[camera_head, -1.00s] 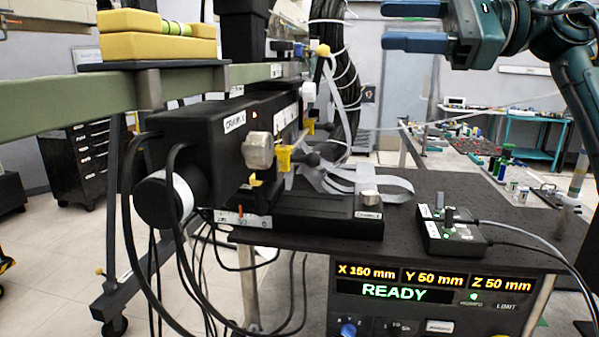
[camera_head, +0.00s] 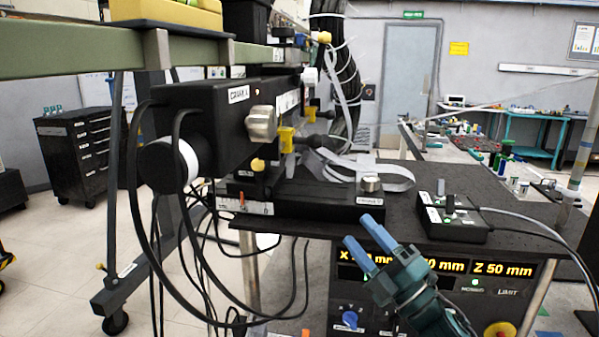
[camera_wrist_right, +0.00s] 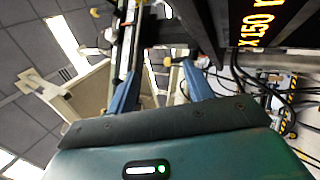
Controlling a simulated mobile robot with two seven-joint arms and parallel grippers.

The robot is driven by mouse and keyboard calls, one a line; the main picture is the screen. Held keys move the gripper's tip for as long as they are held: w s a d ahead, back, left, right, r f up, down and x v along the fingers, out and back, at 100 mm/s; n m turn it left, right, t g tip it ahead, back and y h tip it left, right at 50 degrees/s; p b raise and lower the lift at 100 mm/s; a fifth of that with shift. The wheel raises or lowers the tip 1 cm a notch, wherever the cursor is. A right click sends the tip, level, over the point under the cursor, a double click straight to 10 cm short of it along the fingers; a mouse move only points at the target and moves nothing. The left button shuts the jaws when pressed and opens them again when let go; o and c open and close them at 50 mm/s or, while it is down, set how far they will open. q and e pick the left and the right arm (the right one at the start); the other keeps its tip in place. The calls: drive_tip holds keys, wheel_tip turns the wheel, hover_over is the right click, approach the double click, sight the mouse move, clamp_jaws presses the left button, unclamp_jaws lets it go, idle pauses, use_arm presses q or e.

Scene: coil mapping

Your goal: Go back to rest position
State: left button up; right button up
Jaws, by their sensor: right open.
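My right gripper (camera_head: 364,242) shows in the head view at the lower middle. Its two blue fingers are apart with nothing between them. It is in front of the display panel (camera_head: 503,270) and covers part of its readout. In the right wrist view the blue fingers of my right gripper (camera_wrist_right: 160,88) are also spread and empty. The black stage with its motor (camera_head: 215,135) stands to the left of the gripper, apart from it. My left gripper is in neither view.
A black table (camera_head: 415,218) carries a small control box (camera_head: 453,217) with cables. A green beam (camera_head: 90,57) crosses the upper left. Black cables hang below the stage. A drawer cabinet (camera_head: 80,150) stands far left.

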drive_tip(key=s+d+f+m+g+h, duration=0.1)
drive_tip(key=s+f+m+h, duration=0.2)
drive_tip(key=f+m, duration=0.35)
drive_tip(key=s+d+f+m+h+b, duration=0.1)
drive_tip(key=s+f+m+h, duration=0.3)
drive_tip(key=f, duration=0.6)
drive_tip(key=s+d+f+m+g+h, duration=0.1)
drive_tip(key=s+f+m+h, duration=0.2)
drive_tip(key=f+m, duration=0.4)
drive_tip(key=s+f+m+g+h, duration=0.2)
drive_tip(key=s+f+m+g, duration=0.3)
drive_tip(key=s+f, duration=0.8)
drive_tip(key=shift+s+m+g+b, duration=0.3)
drive_tip(key=shift+s+m+b, duration=0.15)
drive_tip(key=shift+s, duration=0.55)
drive_tip(key=shift+f, duration=0.1)
